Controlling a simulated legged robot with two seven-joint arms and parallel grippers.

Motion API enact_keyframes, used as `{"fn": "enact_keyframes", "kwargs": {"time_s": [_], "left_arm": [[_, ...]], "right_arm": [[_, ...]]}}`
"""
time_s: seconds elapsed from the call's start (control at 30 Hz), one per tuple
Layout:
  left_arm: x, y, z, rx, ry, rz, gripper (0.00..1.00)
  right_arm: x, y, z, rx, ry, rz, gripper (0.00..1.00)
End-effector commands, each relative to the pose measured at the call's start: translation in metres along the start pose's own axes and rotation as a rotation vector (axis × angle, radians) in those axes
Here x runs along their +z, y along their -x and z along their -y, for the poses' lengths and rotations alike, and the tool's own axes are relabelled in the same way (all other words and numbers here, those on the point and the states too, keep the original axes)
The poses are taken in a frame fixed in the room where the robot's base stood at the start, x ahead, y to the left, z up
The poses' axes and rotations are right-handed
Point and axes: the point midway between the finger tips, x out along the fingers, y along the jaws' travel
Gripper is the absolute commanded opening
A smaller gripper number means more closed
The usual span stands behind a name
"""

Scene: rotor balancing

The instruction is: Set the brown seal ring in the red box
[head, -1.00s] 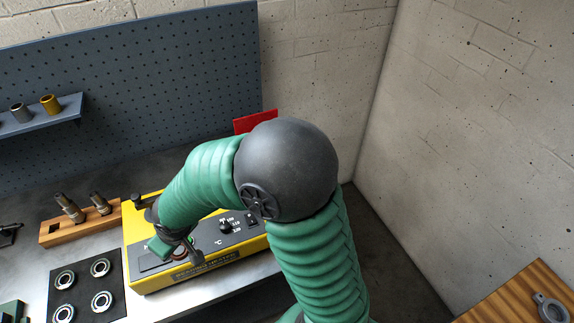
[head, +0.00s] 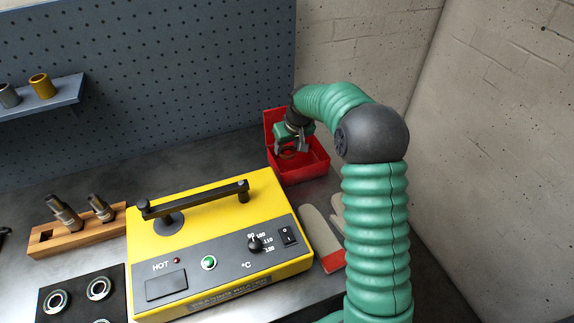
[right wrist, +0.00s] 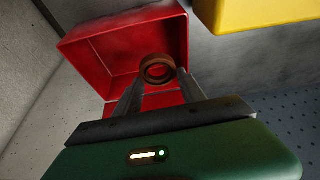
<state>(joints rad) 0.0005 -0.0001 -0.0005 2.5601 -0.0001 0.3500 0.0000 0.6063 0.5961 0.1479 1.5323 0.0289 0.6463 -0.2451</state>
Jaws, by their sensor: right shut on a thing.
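The red box (head: 309,173) stands open at the back right of the bench, beside the yellow heater; it also shows in the right wrist view (right wrist: 88,62). My right gripper (head: 290,148) is over the box, its fingers pointing down. It is shut on the brown seal ring (head: 288,154), which shows between the fingertips in the right wrist view (right wrist: 158,58). The ring appears above or within the box opening; its exact height over the floor is hard to tell. My left gripper is not in view.
The yellow heater (head: 180,235) with its dark bar handle (head: 195,199) stands left of the box. Gloves (head: 322,236) lie in front of the box. A wooden tool block (head: 78,234) and a dark mat with bearings (head: 46,287) are at left. The pegboard (head: 190,80) rises behind.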

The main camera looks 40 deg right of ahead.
Motion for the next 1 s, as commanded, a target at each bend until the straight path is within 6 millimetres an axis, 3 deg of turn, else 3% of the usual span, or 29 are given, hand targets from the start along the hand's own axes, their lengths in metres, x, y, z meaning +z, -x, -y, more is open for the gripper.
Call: {"fn": "enact_keyframes", "kwargs": {"time_s": [0.1,0.4,0.77,0.8,0.83,1.0], "left_arm": [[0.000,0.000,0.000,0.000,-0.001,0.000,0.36],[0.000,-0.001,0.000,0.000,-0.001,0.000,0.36],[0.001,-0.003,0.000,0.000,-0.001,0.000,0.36],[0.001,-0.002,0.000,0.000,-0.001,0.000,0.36],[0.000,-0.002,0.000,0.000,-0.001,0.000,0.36],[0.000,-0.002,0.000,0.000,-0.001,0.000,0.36]], "right_arm": [[0.010,-0.025,0.000,-0.001,-0.001,0.005,0.09],[0.026,-0.065,0.004,0.005,0.004,0.004,0.09],[0.028,-0.073,0.001,0.003,0.001,0.002,0.09],[0.027,-0.071,0.001,0.003,0.001,0.002,0.53],[0.027,-0.071,0.001,0.003,0.001,0.002,0.56],[0.027,-0.071,0.001,0.004,0.001,0.002,0.56]]}}
